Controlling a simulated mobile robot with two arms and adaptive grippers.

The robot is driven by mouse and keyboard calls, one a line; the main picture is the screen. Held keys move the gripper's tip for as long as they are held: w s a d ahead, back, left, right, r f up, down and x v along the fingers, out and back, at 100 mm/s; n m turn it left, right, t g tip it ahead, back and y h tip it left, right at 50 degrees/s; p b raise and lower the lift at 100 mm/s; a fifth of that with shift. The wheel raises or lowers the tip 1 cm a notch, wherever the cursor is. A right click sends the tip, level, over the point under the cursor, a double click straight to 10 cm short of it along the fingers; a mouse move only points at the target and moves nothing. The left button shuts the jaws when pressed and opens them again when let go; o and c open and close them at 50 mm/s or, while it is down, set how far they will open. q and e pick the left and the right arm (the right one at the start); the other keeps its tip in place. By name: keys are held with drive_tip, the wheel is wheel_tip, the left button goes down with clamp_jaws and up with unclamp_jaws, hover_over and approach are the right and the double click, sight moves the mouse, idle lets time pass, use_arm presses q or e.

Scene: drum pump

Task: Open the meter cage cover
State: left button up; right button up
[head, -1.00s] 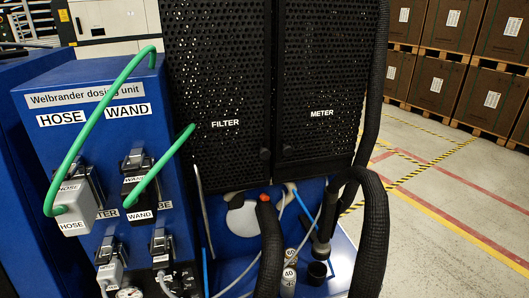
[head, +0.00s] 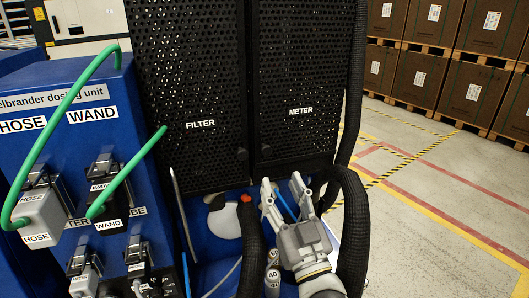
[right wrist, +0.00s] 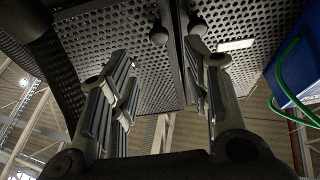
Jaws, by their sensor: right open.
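The meter cage cover (head: 299,75) is a black perforated panel labelled METER, closed beside the similar FILTER cover (head: 190,75). Its round dark knob (head: 265,151) is at the lower left corner, near the filter cover's knob (head: 242,154). My right gripper (head: 283,187) is open and empty, below the meter cover with its fingers pointing up, apart from the knob. In the right wrist view, both covers show from below; the meter knob (right wrist: 158,34) is beyond the spread fingers (right wrist: 161,70), with the filter knob (right wrist: 196,25) to its right. My left gripper is not visible.
Thick black hoses (head: 352,230) flank my right gripper. The blue dosing unit (head: 75,140) with green hoses stands at the left. Several brown boxes (head: 430,80) stand on pallets behind; the floor at the right is clear.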

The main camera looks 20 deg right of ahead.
sight(267, 152)
drive_tip(key=p+x, duration=0.3)
drive_tip(key=x, duration=0.5)
drive_tip(key=shift+w+r, duration=0.1)
drive_tip(key=shift+w, duration=0.15)
drive_tip(key=shift+w+r, duration=0.1)
drive_tip(key=shift+w, duration=0.45)
drive_tip(key=shift+c, duration=0.3)
clamp_jaws()
